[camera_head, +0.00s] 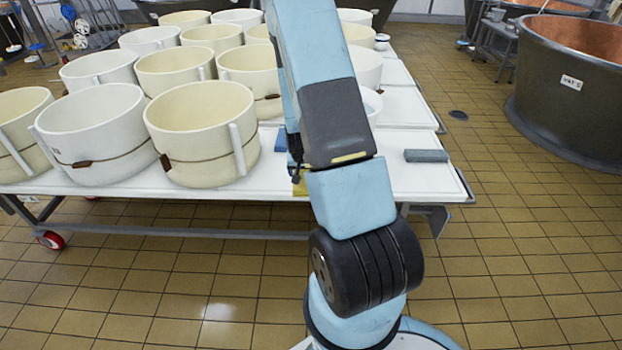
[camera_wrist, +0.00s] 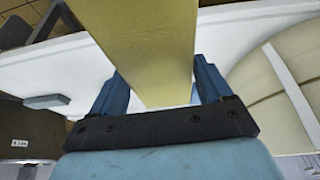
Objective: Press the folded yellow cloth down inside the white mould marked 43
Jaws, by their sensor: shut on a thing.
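My gripper (camera_wrist: 158,88) is shut on the folded yellow cloth (camera_wrist: 150,45), which shows in the wrist view as a flat yellow slab between the two blue fingers. In the head view only a small yellow piece (camera_head: 300,187) shows beside my arm, low over the table's front edge; my arm hides most of the gripper. Several white and cream round moulds stand on the table to the left, the closest a cream one (camera_head: 202,140) and a white one (camera_head: 97,140). I cannot read the number 43 on any of them. A pale mould (camera_wrist: 255,85) is right in the wrist view.
The white table (camera_head: 250,188) has clear room right of the moulds. A grey-blue block (camera_head: 426,156) lies near its right end. A white round vessel (camera_head: 371,105) stands behind my arm. A large copper-lined vat (camera_head: 560,95) stands on the tiled floor at right.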

